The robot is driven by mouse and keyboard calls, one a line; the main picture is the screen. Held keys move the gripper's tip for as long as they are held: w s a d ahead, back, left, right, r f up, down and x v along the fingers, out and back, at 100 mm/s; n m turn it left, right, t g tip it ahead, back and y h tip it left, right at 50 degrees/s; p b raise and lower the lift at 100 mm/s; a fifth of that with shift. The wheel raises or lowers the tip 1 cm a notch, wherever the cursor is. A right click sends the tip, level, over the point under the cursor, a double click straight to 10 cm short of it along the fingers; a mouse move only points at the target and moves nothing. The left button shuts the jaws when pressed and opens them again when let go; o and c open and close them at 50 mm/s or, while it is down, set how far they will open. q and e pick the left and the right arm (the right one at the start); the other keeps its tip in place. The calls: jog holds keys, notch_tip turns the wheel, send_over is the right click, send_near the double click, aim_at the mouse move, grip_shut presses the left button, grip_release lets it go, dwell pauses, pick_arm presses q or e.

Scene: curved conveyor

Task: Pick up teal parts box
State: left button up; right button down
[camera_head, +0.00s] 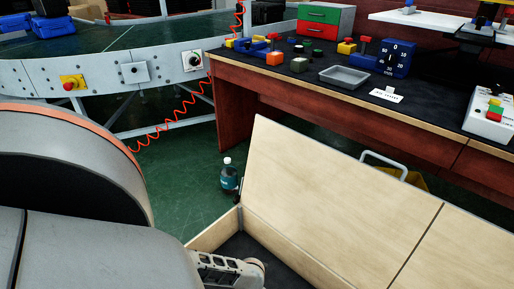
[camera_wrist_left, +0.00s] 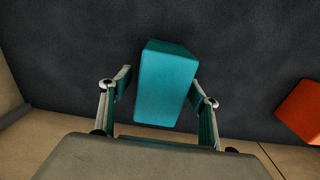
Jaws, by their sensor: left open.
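The teal parts box (camera_wrist_left: 167,72) sits on the dark floor of a wooden bin (camera_head: 315,190) in the left wrist view. My left gripper (camera_wrist_left: 159,88) is open, with one finger on each side of the teal box. Small gaps seem to show between the fingers and the box; whether either touches it I cannot tell. In the head view only a link of the left gripper shows at the bottom edge, inside the bin, and the teal box is hidden. My right gripper is in neither view.
An orange block (camera_wrist_left: 302,110) lies in the bin to the right of the teal box. Wooden walls bound the bin. Behind it stand a workbench (camera_head: 258,74) with several small parts and a curved conveyor (camera_head: 100,70). A bottle (camera_head: 228,177) stands on the green floor beside the bin.

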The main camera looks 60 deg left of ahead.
pick_arm(q)
jog(key=shift+s+f, duration=0.1)
jog(key=shift+f, duration=0.4)
jog(key=shift+w+r, duration=0.15)
jog(key=shift+w, duration=0.1)
jog(key=c, duration=1.4)
jog(key=shift+c, duration=0.2)
